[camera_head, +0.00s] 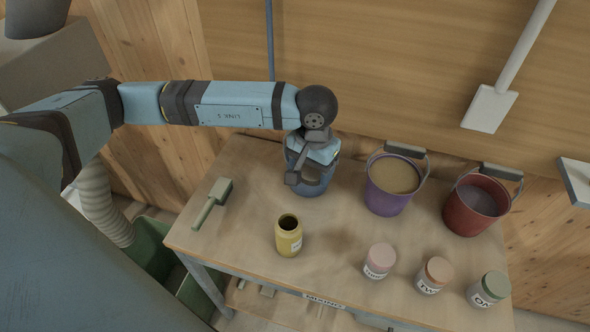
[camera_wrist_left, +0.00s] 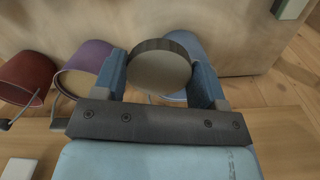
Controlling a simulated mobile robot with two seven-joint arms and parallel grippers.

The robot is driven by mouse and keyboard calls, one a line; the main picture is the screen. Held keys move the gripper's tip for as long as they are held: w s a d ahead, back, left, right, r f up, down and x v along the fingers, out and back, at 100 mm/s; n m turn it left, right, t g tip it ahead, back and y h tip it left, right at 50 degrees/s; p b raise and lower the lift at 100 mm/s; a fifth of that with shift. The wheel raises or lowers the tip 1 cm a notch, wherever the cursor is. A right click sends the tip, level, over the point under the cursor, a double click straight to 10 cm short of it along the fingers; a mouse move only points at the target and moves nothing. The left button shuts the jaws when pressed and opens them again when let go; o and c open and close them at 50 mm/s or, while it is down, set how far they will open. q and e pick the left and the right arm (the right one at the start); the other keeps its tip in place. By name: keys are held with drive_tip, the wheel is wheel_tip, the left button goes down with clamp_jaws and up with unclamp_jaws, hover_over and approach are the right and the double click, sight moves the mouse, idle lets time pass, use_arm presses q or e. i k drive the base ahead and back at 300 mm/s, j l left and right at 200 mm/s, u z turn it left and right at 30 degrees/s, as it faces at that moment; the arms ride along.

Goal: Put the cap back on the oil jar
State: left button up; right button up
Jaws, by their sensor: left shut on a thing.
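The open yellow jar (camera_head: 288,241), which looks like the oil jar, stands upright and uncapped near the middle of the table. Its dark mouth faces up. My left gripper (camera_head: 310,172) is above the blue bucket, behind and slightly right of the jar. In the left wrist view the gripper (camera_wrist_left: 160,75) is shut on a round cap (camera_wrist_left: 158,68) with a dark rim and a paler face. The cap is apart from the jar. In the head view I cannot clearly make out the cap. My right gripper is not in view.
A blue bucket (camera_head: 307,184), purple bucket (camera_head: 388,200) and red bucket (camera_head: 468,217) line the back of the table (camera_head: 235,238). Three capped jars, pink (camera_head: 380,261), orange (camera_head: 433,275) and green (camera_head: 488,289), stand front right.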

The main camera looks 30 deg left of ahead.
sight(289, 235)
drive_tip(key=k+l+u, duration=0.6)
drive_tip(key=k+u, duration=0.15)
drive_tip(key=k, duration=0.3)
drive_tip(key=k+l+u, duration=0.1)
drive_tip(key=k+u, duration=0.25)
drive_tip(key=k, duration=0.25)
